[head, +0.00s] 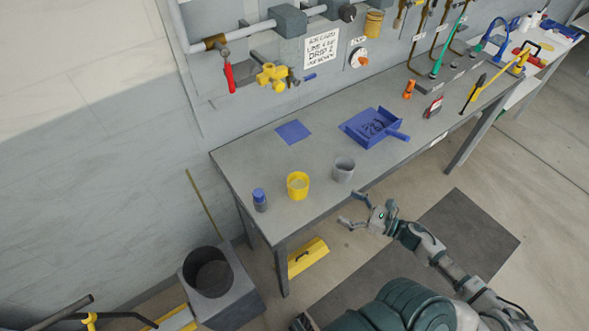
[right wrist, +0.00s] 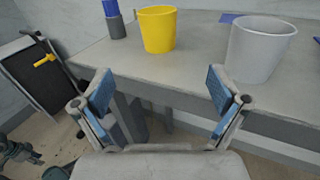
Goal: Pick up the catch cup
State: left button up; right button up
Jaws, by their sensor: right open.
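Two cups stand upright on the grey workbench (head: 240,165). One is a yellow cup (head: 298,186) with something pale inside. The other is a plain grey cup (head: 343,170) to its right. I cannot tell from the pictures which is the catch cup. My right gripper (head: 349,208) is open and empty, off the bench's front edge and nearest the grey cup. In the right wrist view, its spread fingers (right wrist: 162,92) show blue pads; the yellow cup (right wrist: 158,30) is beyond them and the grey cup (right wrist: 258,50) is up to the right. My left gripper is not seen.
A blue dustpan (head: 372,126) and a flat blue square (head: 293,131) lie farther back. A grey bin (head: 217,283) and a yellow box (head: 308,257) are on the floor. Pipes and valves line the wall.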

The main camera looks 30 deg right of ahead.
jog(key=n, duration=0.1)
send_near(307, 187)
jog(key=x, duration=0.3)
jog(key=shift+w+a+f, duration=0.15)
jog(key=shift+w+f, duration=0.15)
jog(key=shift+f, duration=0.05)
jog(key=x, duration=0.4)
jog(key=shift+w+f, duration=0.1)
jog(key=shift+f, duration=0.05)
jog(key=shift+w, duration=0.3)
jog(key=x, duration=0.4)
jog(key=shift+w+a, duration=0.1)
jog(key=shift+w, duration=0.05)
jog(key=shift+w+a, duration=0.15)
jog(key=shift+w, duration=0.05)
jog(key=c, duration=0.8)
jog(key=shift+c, duration=1.4)
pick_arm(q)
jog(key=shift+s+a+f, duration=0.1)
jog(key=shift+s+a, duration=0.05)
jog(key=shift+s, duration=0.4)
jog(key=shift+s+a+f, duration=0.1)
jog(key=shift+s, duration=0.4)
